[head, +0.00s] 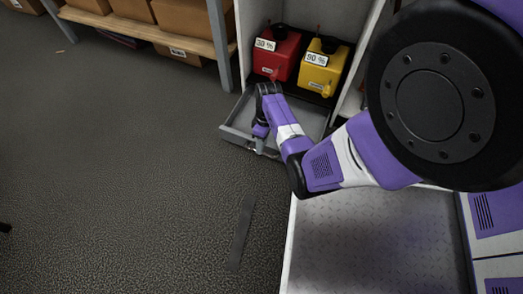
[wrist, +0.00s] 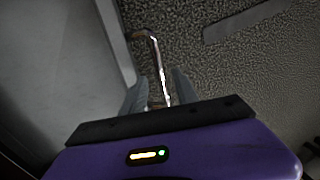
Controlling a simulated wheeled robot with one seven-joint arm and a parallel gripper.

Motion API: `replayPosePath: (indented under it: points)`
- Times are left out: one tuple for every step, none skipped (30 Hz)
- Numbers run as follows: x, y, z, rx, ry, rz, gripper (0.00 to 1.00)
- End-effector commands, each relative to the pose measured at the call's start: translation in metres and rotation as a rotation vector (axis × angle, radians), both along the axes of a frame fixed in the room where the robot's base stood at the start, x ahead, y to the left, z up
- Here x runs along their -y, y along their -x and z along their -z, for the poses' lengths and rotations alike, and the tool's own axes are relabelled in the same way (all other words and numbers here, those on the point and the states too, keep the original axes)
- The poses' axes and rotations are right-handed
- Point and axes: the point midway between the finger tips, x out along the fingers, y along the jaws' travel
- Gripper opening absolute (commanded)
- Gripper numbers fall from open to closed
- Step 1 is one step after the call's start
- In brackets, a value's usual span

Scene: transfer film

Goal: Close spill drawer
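The spill drawer (head: 236,120) is a grey, shallow tray pulled out at the foot of the cabinet in the head view. Its grey side also shows at the left of the wrist view (wrist: 60,60). Its bar handle (wrist: 158,62) is a shiny bent strip along the drawer's front in the wrist view. My gripper (wrist: 160,90) points down at the drawer's front. Its two fingers are apart, with the near end of the handle between them and gaps showing. In the head view my arm hides part of the drawer, and the fingertips are hard to make out.
A red canister (head: 276,55) and a yellow canister (head: 320,70) stand in the cabinet above the drawer. A shelf with cardboard boxes (head: 190,20) is at the back left. The dark floor (head: 120,170) at the left is clear apart from a flat dark strip (head: 240,235).

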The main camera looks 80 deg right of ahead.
Motion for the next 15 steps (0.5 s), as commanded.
replayPosePath:
  points:
    - [-0.002, 0.000, 0.013, 0.000, 0.000, 0.000, 0.36]
    - [-0.002, -0.001, 0.016, 0.000, 0.000, 0.000, 0.36]
    - [-0.003, -0.001, 0.020, 0.000, 0.000, 0.000, 0.36]
    - [-0.004, -0.001, 0.022, 0.000, 0.000, 0.000, 0.36]
    - [-0.004, -0.001, 0.024, 0.000, 0.000, 0.000, 0.36]
    - [-0.005, -0.001, 0.025, 0.001, 0.000, 0.000, 0.36]
    - [-0.005, -0.001, 0.026, 0.001, 0.000, 0.000, 0.36]
    - [-0.005, -0.001, 0.026, 0.001, 0.001, 0.000, 0.36]
    - [-0.005, -0.001, 0.025, 0.001, 0.001, 0.000, 0.36]
    - [-0.005, -0.001, 0.025, 0.001, 0.001, 0.000, 0.36]
    - [-0.005, -0.001, 0.025, 0.001, 0.001, 0.000, 0.36]
    - [-0.005, -0.001, 0.025, 0.001, 0.001, 0.000, 0.36]
    - [-0.005, -0.001, 0.025, 0.001, 0.001, 0.000, 0.36]
    - [-0.005, -0.001, 0.025, 0.001, 0.001, 0.000, 0.34]
    - [-0.005, -0.001, 0.025, 0.001, 0.001, 0.000, 0.26]
